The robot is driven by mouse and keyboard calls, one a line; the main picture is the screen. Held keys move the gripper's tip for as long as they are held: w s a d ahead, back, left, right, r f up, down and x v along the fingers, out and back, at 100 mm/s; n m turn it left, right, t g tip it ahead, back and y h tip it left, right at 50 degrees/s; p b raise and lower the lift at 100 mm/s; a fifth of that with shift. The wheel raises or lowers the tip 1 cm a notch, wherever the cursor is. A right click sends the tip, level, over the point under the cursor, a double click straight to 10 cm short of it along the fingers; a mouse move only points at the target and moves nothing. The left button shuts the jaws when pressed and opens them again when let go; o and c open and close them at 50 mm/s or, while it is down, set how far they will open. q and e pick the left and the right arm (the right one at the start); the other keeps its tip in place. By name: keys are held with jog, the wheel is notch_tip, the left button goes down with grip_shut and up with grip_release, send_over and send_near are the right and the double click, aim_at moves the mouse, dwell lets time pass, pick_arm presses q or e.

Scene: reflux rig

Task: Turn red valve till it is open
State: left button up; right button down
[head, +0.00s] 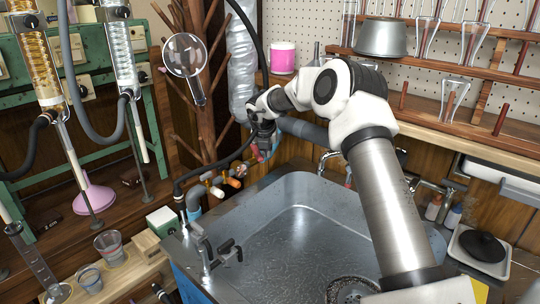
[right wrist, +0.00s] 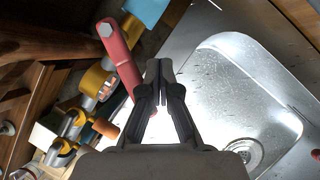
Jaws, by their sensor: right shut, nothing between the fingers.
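The red valve handle (right wrist: 121,58) shows in the right wrist view as a long red lever with a grey hexagonal end, just left of my gripper's fingers. In the head view a small part of the red handle (head: 259,153) shows below my right gripper (head: 266,138); the rest is hidden. My right gripper also shows in the right wrist view (right wrist: 160,68), its dark fingers together and empty. The fingers lie beside the lever; I cannot tell whether they touch it. My left gripper is not in view.
Orange-handled valves (head: 233,182) and brass fittings (right wrist: 95,82) sit close to the red handle. The empty metal sink (head: 300,230) lies to the right. Glass condensers (head: 120,55) with hoses stand at left. A magnifier (head: 186,57) hangs by the wooden branches.

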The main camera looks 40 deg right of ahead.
aim_at(255, 155)
jog(key=shift+w+a+r, duration=0.1)
jog(key=shift+w+a, duration=0.05)
jog(key=shift+a, duration=0.4)
jog(key=shift+w+a+r, duration=0.1)
jog(key=shift+a, duration=0.4)
jog(key=shift+w+a+p, duration=0.45)
jog(key=shift+a+p, duration=0.4)
jog(key=shift+p, duration=0.15)
jog(key=w+a+p, duration=0.1)
jog(key=w+p, duration=0.1)
jog(key=shift+a+p, duration=0.3)
jog(key=shift+s+f, duration=0.1)
pick_arm(q)
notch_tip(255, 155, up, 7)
jog(key=p, duration=0.3)
pick_arm(e)
jog(key=shift+s+d+r, duration=0.1)
jog(key=shift+s+r, duration=0.05)
jog(key=shift+r, duration=0.6)
jog(key=shift+s+d+r, duration=0.15)
jog(key=shift+r, duration=0.55)
jog(key=shift+s+d+r, duration=0.1)
jog(key=shift+s+r, duration=0.05)
jog(key=shift+r, duration=0.6)
